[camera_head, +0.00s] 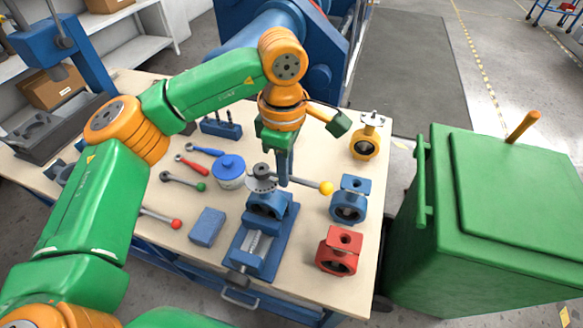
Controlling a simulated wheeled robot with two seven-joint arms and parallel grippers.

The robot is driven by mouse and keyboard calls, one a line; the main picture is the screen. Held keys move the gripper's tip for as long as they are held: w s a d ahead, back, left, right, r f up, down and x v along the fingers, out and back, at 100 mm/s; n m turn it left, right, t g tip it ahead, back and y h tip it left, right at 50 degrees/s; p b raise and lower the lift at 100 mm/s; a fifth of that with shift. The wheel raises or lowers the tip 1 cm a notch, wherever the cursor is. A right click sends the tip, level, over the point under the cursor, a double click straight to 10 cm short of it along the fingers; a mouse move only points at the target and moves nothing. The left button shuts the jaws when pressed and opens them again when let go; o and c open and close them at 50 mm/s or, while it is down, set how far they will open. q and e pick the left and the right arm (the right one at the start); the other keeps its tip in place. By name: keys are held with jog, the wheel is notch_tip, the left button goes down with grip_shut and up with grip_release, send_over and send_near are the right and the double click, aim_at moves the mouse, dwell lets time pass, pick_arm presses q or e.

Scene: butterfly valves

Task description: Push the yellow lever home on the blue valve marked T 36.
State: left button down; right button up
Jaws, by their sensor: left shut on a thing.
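A blue valve (268,205) sits in the jaws of a blue vise (247,262) near the middle of the bench. A grey notched plate (259,187) is on top of it. The lever with the yellow knob (326,188) lies across the valve's top, its grey hub (262,171) over the plate and its knob to the right. My left gripper (284,182) comes down from above and is shut on the lever's rod, between hub and knob. I cannot tell how far down the hub sits. The T 36 mark is not legible. My right gripper is not in view.
To the right stand another blue valve (350,199), a red valve (338,250) and a yellow valve (366,143). To the left are a blue-lidded tub (229,171), a blue block (207,227), a green-knobbed lever (184,181) and a red-knobbed lever (175,223). A green bin (480,220) stands right.

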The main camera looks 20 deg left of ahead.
pick_arm(q)
jog(key=shift+f, duration=0.1)
dwell(0.6)
jog(key=shift+f+b, duration=0.3)
jog(key=shift+f, duration=0.3)
dwell(0.4)
jog(key=c, duration=0.8)
grip_release()
jog(key=shift+r, duration=0.1)
notch_tip(320, 180, up, 7)
jog(key=p, duration=0.6)
jog(key=shift+r, duration=0.15)
